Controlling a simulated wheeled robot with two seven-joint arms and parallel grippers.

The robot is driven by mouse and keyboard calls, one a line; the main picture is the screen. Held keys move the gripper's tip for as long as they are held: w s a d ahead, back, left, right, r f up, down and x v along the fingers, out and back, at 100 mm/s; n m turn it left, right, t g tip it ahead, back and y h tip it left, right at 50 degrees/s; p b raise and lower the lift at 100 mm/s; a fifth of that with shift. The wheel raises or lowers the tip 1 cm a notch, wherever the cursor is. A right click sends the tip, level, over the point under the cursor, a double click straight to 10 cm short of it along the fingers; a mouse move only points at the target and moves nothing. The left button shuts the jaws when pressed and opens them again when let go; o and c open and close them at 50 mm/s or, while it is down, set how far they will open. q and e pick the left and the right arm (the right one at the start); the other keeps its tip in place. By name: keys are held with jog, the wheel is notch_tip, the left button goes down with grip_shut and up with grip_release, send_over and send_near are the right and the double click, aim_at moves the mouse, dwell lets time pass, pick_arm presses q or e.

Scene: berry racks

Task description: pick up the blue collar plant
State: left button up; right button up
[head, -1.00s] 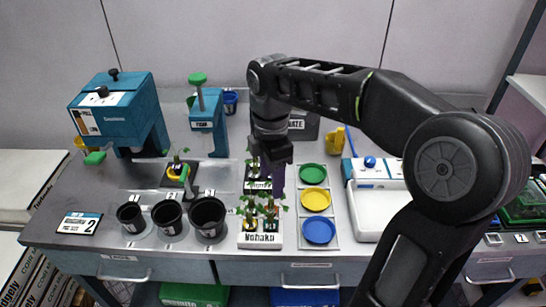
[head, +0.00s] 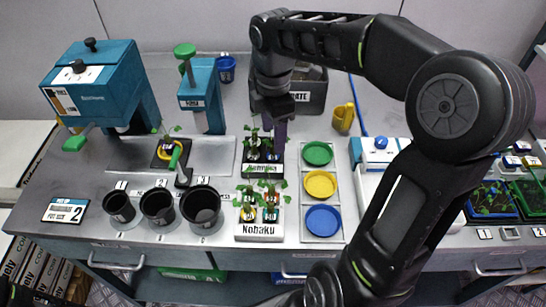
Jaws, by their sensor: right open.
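My right gripper (head: 276,122) points down at the back black plant rack (head: 263,168), which has a white label. It is open, close above or beside the small potted plants (head: 253,150) there, and partly covers them. A white front rack (head: 259,232) labelled "Nohaku" holds several small plants (head: 270,212) in pots. Another plant (head: 168,146) with a yellow collar sits alone in a dark holder to the left. The collars in the two racks are too small for me to tell which is blue. My left gripper is not in view.
Three black pots (head: 157,206) stand at the front left. Green, yellow and blue dishes (head: 323,220) lie right of the racks. A teal press (head: 203,95) and a teal box machine (head: 95,85) stand behind. A white scale (head: 380,172) is at right.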

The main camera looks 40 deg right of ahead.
aim_at(273, 156)
jog(key=shift+f, duration=0.25)
jog(key=shift+f+p, duration=0.35)
jog(key=shift+f, duration=2.3)
grip_shut()
